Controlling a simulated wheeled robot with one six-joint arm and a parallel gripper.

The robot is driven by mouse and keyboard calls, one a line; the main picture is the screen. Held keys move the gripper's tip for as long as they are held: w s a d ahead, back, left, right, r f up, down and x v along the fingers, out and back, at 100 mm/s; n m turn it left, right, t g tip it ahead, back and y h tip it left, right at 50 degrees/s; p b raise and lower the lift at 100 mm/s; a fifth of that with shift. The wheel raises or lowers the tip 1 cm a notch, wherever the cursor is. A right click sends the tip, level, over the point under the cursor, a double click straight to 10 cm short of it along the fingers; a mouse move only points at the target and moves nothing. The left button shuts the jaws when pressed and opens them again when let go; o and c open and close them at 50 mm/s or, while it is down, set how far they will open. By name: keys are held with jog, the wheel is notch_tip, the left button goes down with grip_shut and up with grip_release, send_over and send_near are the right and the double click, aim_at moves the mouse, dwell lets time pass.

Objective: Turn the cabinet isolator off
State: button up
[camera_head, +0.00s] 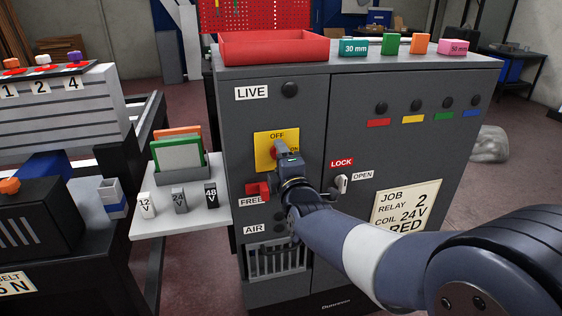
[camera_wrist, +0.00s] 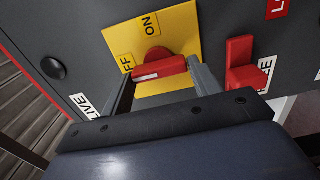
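The cabinet isolator is a red rotary handle (camera_wrist: 160,69) with a white stripe, on a yellow plate (camera_head: 262,136) marked OFF at the top and ON at the right. In the wrist view the handle's striped end points towards the OFF side. My gripper (camera_head: 284,154) is at the plate and covers part of it in the head view. In the wrist view my gripper (camera_wrist: 161,72) has one finger at each end of the handle. Both fingers appear to touch it, though their exact contact is partly hidden.
A red lever (camera_head: 264,190) by the FREE label sits just below the plate and close to one finger in the wrist view (camera_wrist: 239,65). A silver LOCK/OPEN handle (camera_head: 341,183) is to the right. A white shelf (camera_head: 155,230) projects at the left.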

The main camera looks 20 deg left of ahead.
jog(key=o, duration=0.4)
jog(key=v, duration=1)
jog(key=shift+s+b, duration=0.35)
jog(key=shift+d, duration=0.1)
jog(key=x, duration=1)
jog(key=shift+w+p, duration=0.35)
jog(key=shift+w, duration=0.05)
